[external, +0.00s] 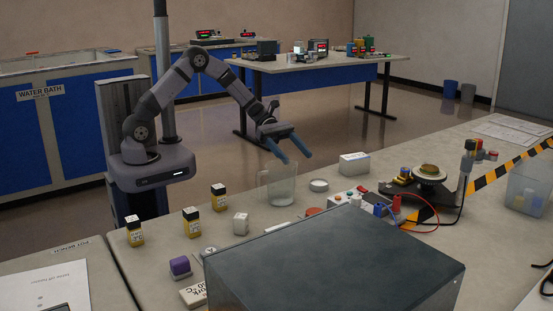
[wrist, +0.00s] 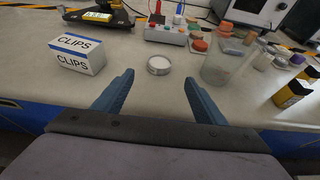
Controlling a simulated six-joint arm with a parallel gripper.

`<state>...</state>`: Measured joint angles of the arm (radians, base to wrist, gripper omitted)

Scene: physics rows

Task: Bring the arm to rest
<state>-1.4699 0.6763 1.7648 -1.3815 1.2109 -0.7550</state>
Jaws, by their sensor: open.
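My gripper (external: 289,148) is raised in the air over the near edge of the bench, with its two blue fingers spread and nothing between them. The wrist view shows the same open fingers (wrist: 160,100) pointing toward the bench top. A glass beaker (external: 278,182) stands on the bench just below the fingers in the external view; it shows to the right of the fingers in the wrist view (wrist: 226,70). A round white-rimmed dish (wrist: 159,65) lies on the bench beyond the fingertips. My gripper looks apart from all of these.
A white CLIPS box (wrist: 77,54) stands left of the fingers. A control box with buttons (wrist: 167,33) is behind. Yellow bottles with black caps (external: 219,197) stand near the bench edge. A large dark-topped box (external: 340,255) fills the external foreground.

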